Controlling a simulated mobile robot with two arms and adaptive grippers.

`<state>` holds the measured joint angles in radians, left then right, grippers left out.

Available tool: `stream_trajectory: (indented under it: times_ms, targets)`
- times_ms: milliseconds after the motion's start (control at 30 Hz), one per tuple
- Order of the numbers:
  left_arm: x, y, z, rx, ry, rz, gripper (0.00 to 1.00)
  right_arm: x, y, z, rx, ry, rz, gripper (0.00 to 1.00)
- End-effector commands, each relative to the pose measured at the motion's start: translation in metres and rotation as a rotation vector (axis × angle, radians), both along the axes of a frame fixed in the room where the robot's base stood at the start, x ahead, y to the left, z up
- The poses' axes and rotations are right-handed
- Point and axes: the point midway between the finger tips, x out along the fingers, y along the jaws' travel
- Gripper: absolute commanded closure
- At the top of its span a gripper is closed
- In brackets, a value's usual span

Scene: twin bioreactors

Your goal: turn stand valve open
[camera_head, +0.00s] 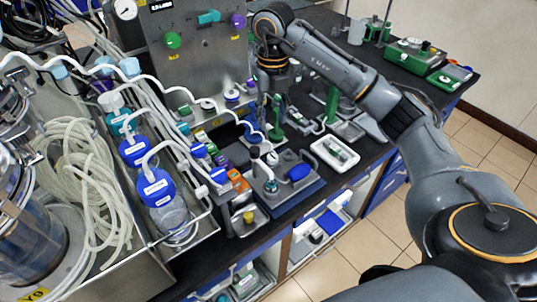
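My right arm reaches in from the right and bends down at the wrist over the bench. My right gripper (275,98) points down beside the steel control panel, above the crowded middle of the bench. Its fingers are small and dark, and I cannot tell whether they are open or touching anything. The panel (195,62) carries a green knob (173,40), a teal handle (208,17) and a purple knob (238,20). A grey device with a blue oval part (299,172) sits nearer on the bench. I cannot tell which part is the stand valve. My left gripper is out of view.
Blue-capped bottles (155,188) stand in a steel tray at left, beside coiled pale tubing (82,180) and a glass vessel (30,225). White tubes cross toward the panel. A white tray (334,153) and green cases (411,54) lie to the right. Floor (375,245) shows in front.

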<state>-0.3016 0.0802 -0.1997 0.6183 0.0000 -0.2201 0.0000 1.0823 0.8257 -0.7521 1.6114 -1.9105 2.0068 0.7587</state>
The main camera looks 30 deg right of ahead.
Motion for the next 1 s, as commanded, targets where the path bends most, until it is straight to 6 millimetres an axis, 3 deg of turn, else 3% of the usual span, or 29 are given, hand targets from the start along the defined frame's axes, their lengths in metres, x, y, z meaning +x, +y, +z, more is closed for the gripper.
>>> stream_trajectory:
  times_ms: [167,600,800,1000]
  targets:
    - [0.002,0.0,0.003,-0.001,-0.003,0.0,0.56,-0.001,0.0,-0.021,0.001,0.005,0.002,0.61]
    - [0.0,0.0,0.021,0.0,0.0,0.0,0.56,-0.002,0.001,-0.109,0.001,0.004,0.002,0.61]
    - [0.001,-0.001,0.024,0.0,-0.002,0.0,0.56,-0.001,0.0,-0.13,0.001,0.002,0.001,0.61]
    - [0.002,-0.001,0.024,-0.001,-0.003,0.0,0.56,-0.001,0.001,-0.135,0.001,0.0,0.002,0.61]
